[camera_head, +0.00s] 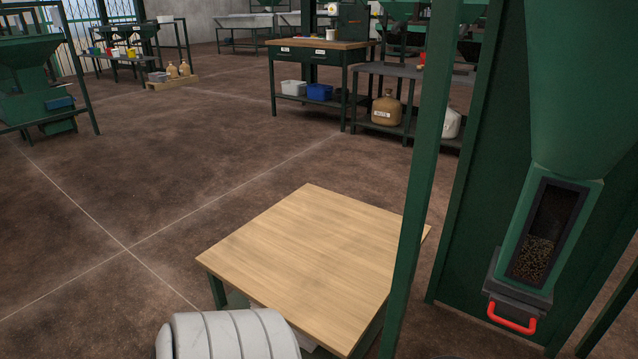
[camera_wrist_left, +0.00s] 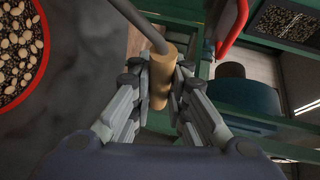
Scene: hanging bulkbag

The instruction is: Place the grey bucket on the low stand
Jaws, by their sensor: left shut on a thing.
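The low stand (camera_head: 310,250) has a square light-wood top and green legs. It is in the lower middle of the head view, and its top is bare. In the left wrist view my left gripper (camera_wrist_left: 165,85) is shut on a tan cylindrical grip (camera_wrist_left: 160,82) on a grey rod, like a bucket's handle. A dark grey scuffed surface (camera_wrist_left: 85,85) fills the left of that view, probably the grey bucket. A red-edged round patch of beans (camera_wrist_left: 15,50) shows at its upper left; I cannot tell whether it is an opening. The gripper and bucket are out of the head view.
A green post (camera_head: 420,180) rises at the stand's right edge. Right of it is a green hopper outlet with beans (camera_head: 535,245) and a red handle (camera_head: 512,318). In the wrist view, a teal cylinder (camera_wrist_left: 240,97) stands near green beams. Open floor (camera_head: 180,190) lies left of the stand.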

